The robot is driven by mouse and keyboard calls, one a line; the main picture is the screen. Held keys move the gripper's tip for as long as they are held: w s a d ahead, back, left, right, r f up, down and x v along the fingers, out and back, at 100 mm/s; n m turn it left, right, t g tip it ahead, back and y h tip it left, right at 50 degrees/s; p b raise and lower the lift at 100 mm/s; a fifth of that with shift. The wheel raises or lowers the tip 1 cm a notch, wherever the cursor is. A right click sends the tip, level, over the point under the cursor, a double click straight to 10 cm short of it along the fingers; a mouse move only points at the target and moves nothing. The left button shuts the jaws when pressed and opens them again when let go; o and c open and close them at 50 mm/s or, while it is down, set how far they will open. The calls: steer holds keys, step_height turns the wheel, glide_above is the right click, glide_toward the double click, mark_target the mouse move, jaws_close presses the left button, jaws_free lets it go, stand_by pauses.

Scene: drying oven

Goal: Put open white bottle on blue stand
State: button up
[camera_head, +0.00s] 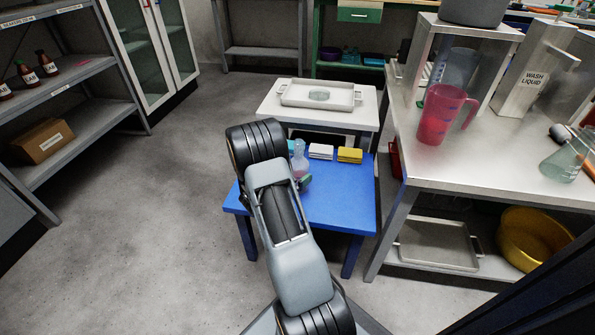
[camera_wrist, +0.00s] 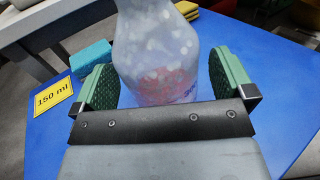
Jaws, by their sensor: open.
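A whitish, see-through bottle (camera_head: 299,158) with pinkish-red at its lower part stands upright on the blue stand (camera_head: 345,205), near its back left. In the wrist view the bottle (camera_wrist: 158,45) is large and its top is cut off, so I cannot tell there whether it is open. My gripper (camera_wrist: 165,82) is open, with one green-padded finger on each side of the bottle and gaps visible beside it. The bottle's base is hidden behind the gripper's dark front edge. In the head view my gripper (camera_head: 302,181) is mostly hidden by my arm.
A yellow "150 ml" label (camera_wrist: 53,96) and a blue sponge (camera_wrist: 91,58) lie left of the bottle. White-pink (camera_head: 321,151) and yellow (camera_head: 350,155) sponges lie to its right. A white table with a tray (camera_head: 290,98) stands behind. The stand's right front is clear.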

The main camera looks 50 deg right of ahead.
steer(key=a+p, duration=0.2)
steer(key=a, duration=0.8)
steer(key=shift+w, duration=0.15)
steer(key=shift+a+r, duration=0.1)
steer(key=shift+a, duration=0.15)
steer(key=s+a+r+m+g+y, duration=0.4)
steer(key=s+a+r+m+y, duration=0.35)
steer(key=m, duration=0.25)
steer(key=s+a+r+m+t+y, duration=0.2)
steer(key=a+r+m+t+y, duration=0.1)
steer(key=a+y, duration=0.2)
steer(key=s+a+r+m+t+y, duration=0.2)
steer(key=a+r+m+t+y, duration=0.1)
steer(key=a, duration=0.7)
steer(key=shift+r+m+t+y, duration=0.25)
steer(key=shift+m+t+y, duration=0.5)
steer(key=shift+y, duration=0.5)
step_height(320, 180, up, 34)
steer(key=p, duration=3.3)
steer(key=shift+w+a+r+t, duration=0.15)
steer(key=shift+a+r+t, duration=0.1)
steer(key=shift+t, duration=0.2)
